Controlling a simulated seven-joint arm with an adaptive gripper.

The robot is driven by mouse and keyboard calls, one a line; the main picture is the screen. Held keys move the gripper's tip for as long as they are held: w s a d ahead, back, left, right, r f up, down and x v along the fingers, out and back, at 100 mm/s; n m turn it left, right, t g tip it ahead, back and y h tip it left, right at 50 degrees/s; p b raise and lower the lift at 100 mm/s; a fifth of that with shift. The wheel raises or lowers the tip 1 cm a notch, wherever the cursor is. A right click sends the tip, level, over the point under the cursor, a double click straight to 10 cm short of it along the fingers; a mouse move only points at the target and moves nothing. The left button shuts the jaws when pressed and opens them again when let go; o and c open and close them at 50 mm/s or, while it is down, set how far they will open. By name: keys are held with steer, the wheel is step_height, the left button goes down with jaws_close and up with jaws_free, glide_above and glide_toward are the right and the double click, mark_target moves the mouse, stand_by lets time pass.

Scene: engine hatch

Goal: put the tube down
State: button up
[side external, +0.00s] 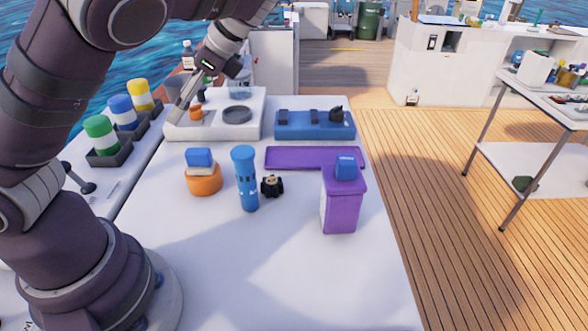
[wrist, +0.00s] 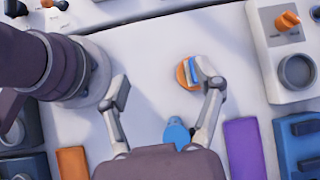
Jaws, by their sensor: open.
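A blue tube (side external: 246,180) stands upright on the white table in the side view. In the wrist view, its blue end (wrist: 176,133) shows low in the picture, partly hidden by my gripper's body. My gripper (wrist: 164,82) is open in the wrist view, with bare white table between its fingers. The tube is not between the fingertips. In the side view, my gripper (side external: 200,90) is raised at the back left, apart from the tube.
An orange round holder (side external: 204,181) with a blue-topped piece is left of the tube. A small black item (side external: 271,186) and a purple box (side external: 341,205) are to its right. A purple mat (side external: 312,158) lies behind. The table's front is clear.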

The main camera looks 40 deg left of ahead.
steer(key=w+d+r+m+t+y, duration=0.2)
steer(key=d+r+m+t+y, duration=0.1)
steer(key=d+m+y, duration=0.25)
steer(key=w+d+r+m+t+y, duration=0.2)
steer(key=w+d+r+m+y, duration=0.15)
steer(key=d+y, duration=0.3)
glide_toward(250, 162)
steer(key=a, duration=0.4)
steer(key=shift+s+a+f, duration=0.1)
steer(key=shift+s+f, duration=0.2)
steer(key=shift+a+f, duration=0.2)
steer(key=shift+a, duration=0.4)
steer(key=a, duration=0.4)
steer(key=a+r, duration=0.1)
steer(key=a, duration=0.1)
steer(key=shift+w+a, duration=0.15)
steer(key=shift+w, duration=0.1)
jaws_close()
steer(key=shift+r, duration=0.1)
